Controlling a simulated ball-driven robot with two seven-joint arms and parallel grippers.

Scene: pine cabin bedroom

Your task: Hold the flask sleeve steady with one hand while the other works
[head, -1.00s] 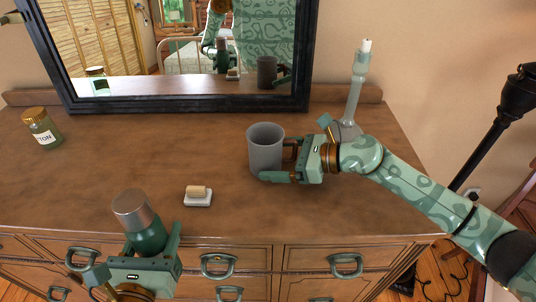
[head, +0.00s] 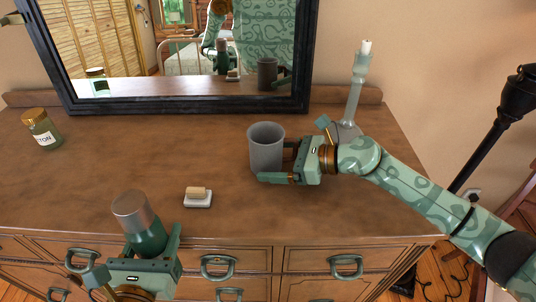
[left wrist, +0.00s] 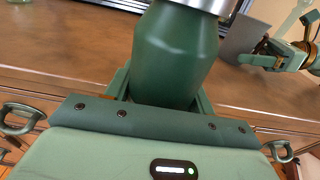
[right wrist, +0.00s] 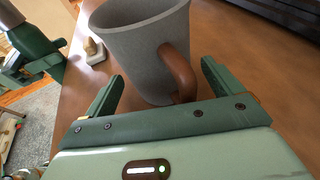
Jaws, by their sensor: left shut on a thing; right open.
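A dark green flask sleeve (head: 150,236) with a silver upper part (head: 135,209) stands upright in my left gripper (head: 152,246), at the dresser's front edge. The left wrist view shows its green body (left wrist: 175,55) between the shut fingers. A grey mug (head: 266,150) stands on the dresser top, right of centre. My right gripper (head: 280,163) is open beside it. In the right wrist view, the mug (right wrist: 140,45) and its brown handle (right wrist: 180,72) lie between the spread fingers. I cannot tell whether the fingers touch the mug.
A small tan block on a white dish (head: 198,197) sits between the grippers. A jar with a gold lid (head: 41,129) stands at the far left. A dark-framed mirror (head: 190,105) stands along the back, and a pale candlestick (head: 357,85) at the back right. The left-centre dresser top is clear.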

